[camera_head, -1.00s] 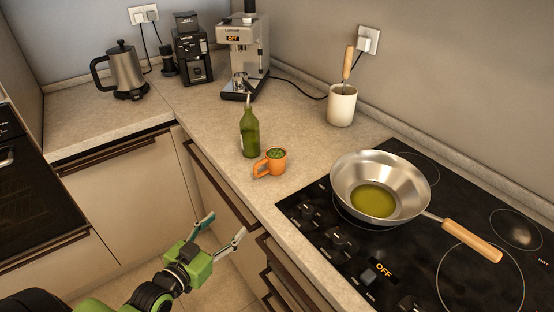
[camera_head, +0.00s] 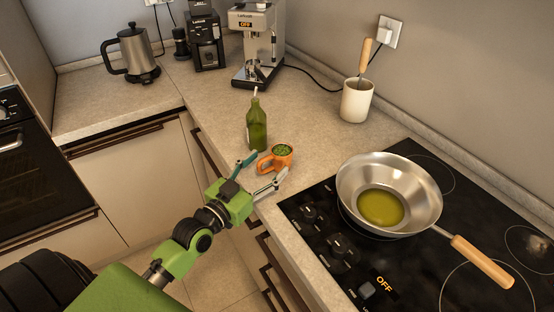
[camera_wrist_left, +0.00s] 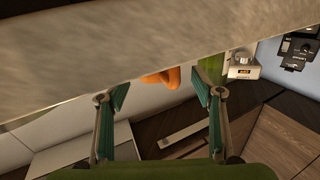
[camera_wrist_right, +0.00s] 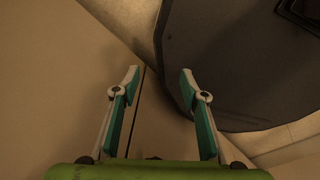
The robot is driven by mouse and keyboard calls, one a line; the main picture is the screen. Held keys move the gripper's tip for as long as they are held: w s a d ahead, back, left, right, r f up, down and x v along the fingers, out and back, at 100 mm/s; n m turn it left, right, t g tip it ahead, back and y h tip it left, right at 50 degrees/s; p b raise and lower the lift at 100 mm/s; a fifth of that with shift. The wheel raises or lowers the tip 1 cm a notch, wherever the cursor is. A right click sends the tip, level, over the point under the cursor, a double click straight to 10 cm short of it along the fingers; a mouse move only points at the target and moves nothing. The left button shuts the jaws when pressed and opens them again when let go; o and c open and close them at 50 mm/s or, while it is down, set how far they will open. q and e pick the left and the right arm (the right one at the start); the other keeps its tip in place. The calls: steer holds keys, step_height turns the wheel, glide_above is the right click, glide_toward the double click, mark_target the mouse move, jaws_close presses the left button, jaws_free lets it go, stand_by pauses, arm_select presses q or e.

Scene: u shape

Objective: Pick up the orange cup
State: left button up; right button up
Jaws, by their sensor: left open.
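The orange cup (camera_head: 284,158) stands upright on the counter near its front edge, with green contents and its handle toward the lower left. My left gripper (camera_head: 262,170) is open and empty, its two fingers pointing at the cup from the front edge side. The fingertips are close to the handle; I cannot tell if they touch. In the left wrist view, part of the orange cup (camera_wrist_left: 165,77) shows ahead between the open fingers (camera_wrist_left: 158,92), partly hidden by the counter edge. My right gripper shows only in its own wrist view (camera_wrist_right: 160,75), open and empty.
A green bottle (camera_head: 257,128) stands just behind and left of the cup. A steel pan (camera_head: 424,188) with yellow-green liquid sits on the black hob (camera_head: 330,262) to the right. The coffee machine (camera_head: 262,40), grinder (camera_head: 207,40), kettle (camera_head: 136,52) and white utensil pot (camera_head: 355,103) stand farther back.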

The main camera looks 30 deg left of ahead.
mark_target(275, 159)
arm_select(q)
steer(key=shift+w+d+r, duration=0.15)
steer(key=shift+w, duration=0.2)
steer(key=w, duration=0.2)
steer(key=w+d+p, duration=0.1)
steer(key=w, duration=0.1)
steer(key=shift+w, duration=0.35)
steer(key=c, duration=1.3)
arm_select(e)
steer(key=shift+w+a+r, duration=0.2)
steer(key=shift+w+r, duration=0.55)
steer(key=shift+r, duration=0.05)
